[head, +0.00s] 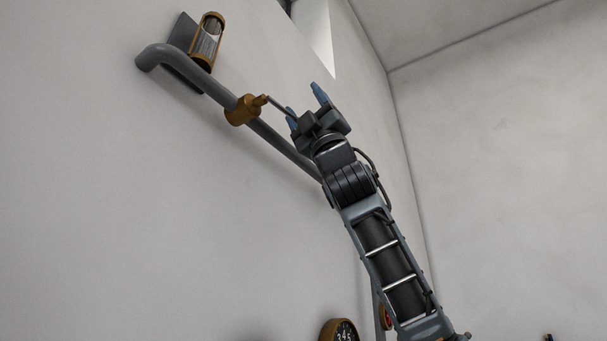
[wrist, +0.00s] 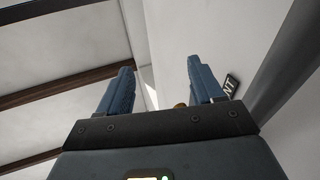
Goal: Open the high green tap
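A brass tap body (head: 243,110) sits on the grey wall pipe (head: 268,134) in the head view. A thin grey lever (head: 281,106) runs from it, down and right, to beside my gripper's left finger. No green part shows; the lever's far end is hidden by or lost against my gripper. My gripper (head: 306,103) is open, its two blue fingers apart, to the right of the tap body. In the wrist view my gripper (wrist: 160,65) is also open, with a small brass patch (wrist: 180,105) low beside the right finger. I cannot tell whether finger and lever touch.
A brass-framed glass gauge (head: 207,40) is at the pipe's upper end. A round dial (head: 339,331) is at the bottom edge. The wall runs close alongside.

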